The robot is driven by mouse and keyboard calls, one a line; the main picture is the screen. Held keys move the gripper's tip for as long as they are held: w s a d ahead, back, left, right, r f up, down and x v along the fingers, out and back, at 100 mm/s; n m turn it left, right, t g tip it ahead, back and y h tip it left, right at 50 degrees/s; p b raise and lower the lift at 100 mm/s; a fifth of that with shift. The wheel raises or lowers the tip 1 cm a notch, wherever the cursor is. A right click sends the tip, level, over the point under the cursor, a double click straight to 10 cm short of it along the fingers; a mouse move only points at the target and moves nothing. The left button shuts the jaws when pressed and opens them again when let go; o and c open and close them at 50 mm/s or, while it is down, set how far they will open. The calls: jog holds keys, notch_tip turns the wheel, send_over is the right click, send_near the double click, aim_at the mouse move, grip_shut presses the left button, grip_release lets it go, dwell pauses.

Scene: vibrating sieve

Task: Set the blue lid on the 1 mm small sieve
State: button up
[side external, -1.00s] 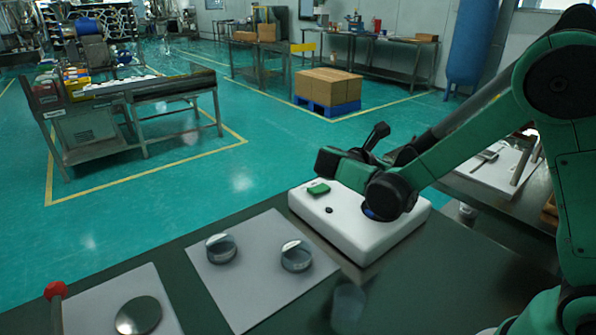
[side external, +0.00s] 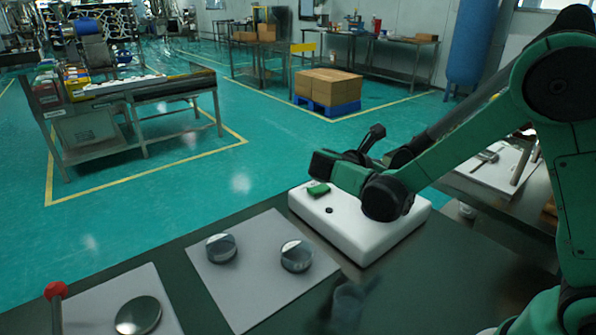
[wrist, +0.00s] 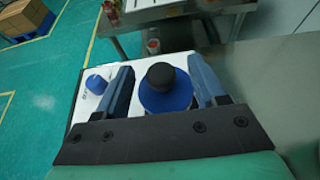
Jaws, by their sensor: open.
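The blue lid (wrist: 178,98), a round disc with a black knob on top, is in the wrist view. It lies between the two fingers of my gripper (wrist: 166,86), which is open with a gap beside the knob. I cannot tell whether the fingers touch it. In the side external view, the arm hides the lid and the fingertips over the white machine. Two small metal sieves, a left one (side external: 221,248) and a right one (side external: 296,257), stand on a grey mat (side external: 250,300). I cannot read which is 1 mm.
The white machine (side external: 365,248) stands behind the mat, with a green piece (side external: 318,189) on top. A flat metal disc (side external: 138,315) lies on another mat at front left, near a red-ball handle (side external: 56,290). A blurred shape (side external: 348,303) right of the mat is unclear.

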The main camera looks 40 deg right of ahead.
jog(key=v, duration=1.1)
jog(key=s+f+m+t+y, duration=0.2)
jog(key=s+m+t+y, duration=0.4)
jog(key=m+y, duration=0.7)
jog(key=a+m+t, duration=0.1)
jog(key=m, duration=0.4)
jog(key=shift+f, duration=0.3)
